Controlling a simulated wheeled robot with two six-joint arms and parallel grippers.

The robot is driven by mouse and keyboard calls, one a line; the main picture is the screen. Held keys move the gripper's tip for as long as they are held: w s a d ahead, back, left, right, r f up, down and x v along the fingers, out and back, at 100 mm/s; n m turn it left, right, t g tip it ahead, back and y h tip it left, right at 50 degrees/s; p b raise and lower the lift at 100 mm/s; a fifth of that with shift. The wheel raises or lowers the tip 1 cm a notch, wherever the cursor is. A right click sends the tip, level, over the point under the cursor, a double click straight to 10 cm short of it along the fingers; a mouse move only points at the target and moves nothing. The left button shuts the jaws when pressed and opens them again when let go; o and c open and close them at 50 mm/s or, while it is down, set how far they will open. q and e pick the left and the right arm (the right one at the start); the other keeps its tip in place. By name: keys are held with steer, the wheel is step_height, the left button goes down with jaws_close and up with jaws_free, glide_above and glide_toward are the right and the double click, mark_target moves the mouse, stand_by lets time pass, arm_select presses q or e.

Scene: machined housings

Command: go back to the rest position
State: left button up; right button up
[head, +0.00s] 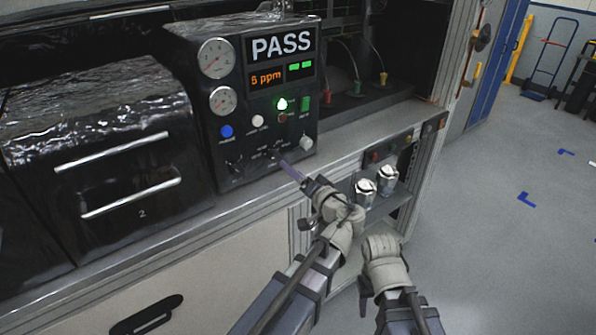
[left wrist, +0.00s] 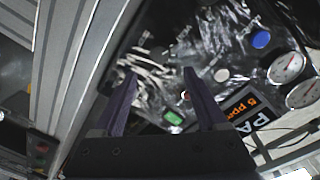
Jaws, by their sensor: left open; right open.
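My left gripper (head: 290,171) is in front of the lower edge of the black test panel (head: 262,178), close to its lower knobs. Whether it touches the panel is unclear. In the left wrist view its two fingers (left wrist: 159,76) are apart with nothing held between them, and the panel is beyond them.
Two shiny metal housings (head: 365,192) (head: 387,179) stand on a lower shelf right of my left gripper. The bench edge (head: 240,199) runs beneath the panel. A black cabinet with drawer handles (head: 112,152) is at left. Open floor (head: 490,240) lies to the right.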

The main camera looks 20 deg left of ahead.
arm_select(q)
steer(key=s+d+f+g+h, duration=0.2)
steer(key=s+f+g+h, duration=0.1)
steer(key=s+f, duration=0.3)
steer(key=s+d+f+g+h, duration=0.1)
steer(key=s+f+g+h, duration=0.25)
steer(key=f, duration=0.55)
steer(key=s+d+f+m+g+h, duration=0.4)
steer(key=s+d+f+g+h, duration=0.1)
steer(key=s+d, duration=0.6)
steer(key=shift+s+f, duration=0.3)
steer(key=shift+h, duration=0.25)
stand_by(1.0)
